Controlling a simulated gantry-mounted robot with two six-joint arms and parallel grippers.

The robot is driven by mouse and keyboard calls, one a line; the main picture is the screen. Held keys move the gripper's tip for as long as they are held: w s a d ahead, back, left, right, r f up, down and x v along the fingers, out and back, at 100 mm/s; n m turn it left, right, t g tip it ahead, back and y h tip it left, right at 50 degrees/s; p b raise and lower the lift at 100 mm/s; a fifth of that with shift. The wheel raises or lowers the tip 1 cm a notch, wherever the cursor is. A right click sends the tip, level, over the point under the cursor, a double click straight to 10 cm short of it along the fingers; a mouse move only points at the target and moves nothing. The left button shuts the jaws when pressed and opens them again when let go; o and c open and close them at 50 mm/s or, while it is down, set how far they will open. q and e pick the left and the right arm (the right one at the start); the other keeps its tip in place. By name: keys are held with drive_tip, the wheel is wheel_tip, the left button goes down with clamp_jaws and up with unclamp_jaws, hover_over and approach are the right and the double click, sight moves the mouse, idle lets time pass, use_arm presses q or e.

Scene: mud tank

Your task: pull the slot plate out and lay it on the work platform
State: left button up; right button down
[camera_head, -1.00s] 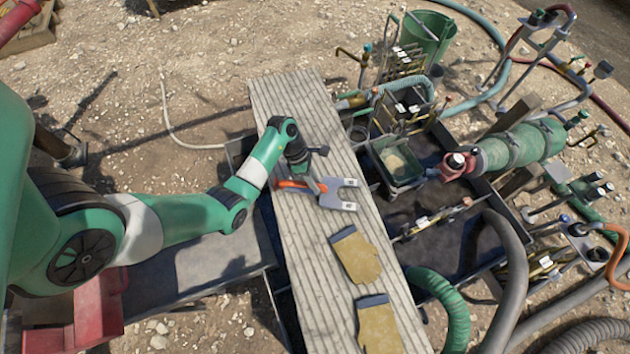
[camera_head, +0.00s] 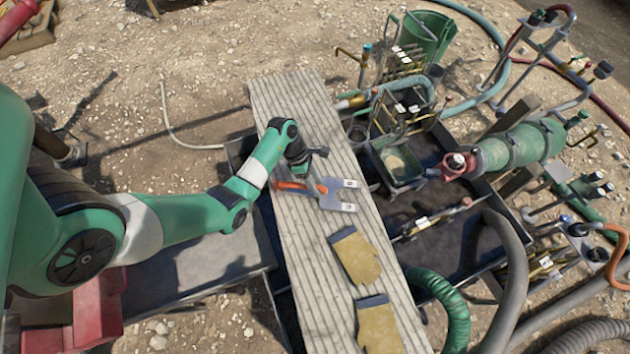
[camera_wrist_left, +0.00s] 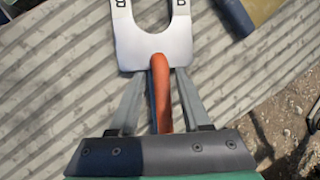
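The slot plate (camera_head: 331,195) is a grey metal two-pronged plate with an orange handle. It lies on the ribbed work platform (camera_head: 270,105), prongs pointing right in the head view. In the left wrist view the slot plate (camera_wrist_left: 155,53) is ahead of the fingers, slot facing away. My left gripper (camera_wrist_left: 162,73) is low over the platform with its fingers on either side of the orange handle. Narrow gaps show between fingers and handle, so it looks open around it. My right gripper is not in view.
Two tan work gloves (camera_head: 355,255) lie on the platform nearer the front. To the right are the dark tank (camera_head: 450,240), a green cylinder (camera_head: 520,147), valves and hoses. A green bucket (camera_head: 428,38) stands at the back. The platform's far end is clear.

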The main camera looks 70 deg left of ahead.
use_arm(q)
drive_tip(key=shift+o, duration=0.7)
drive_tip(key=shift+s+f, duration=0.1)
drive_tip(key=p+v, duration=0.5)
drive_tip(key=v, duration=0.6)
drive_tip(key=shift+r, duration=0.3)
drive_tip(key=shift+s+a, duration=0.1)
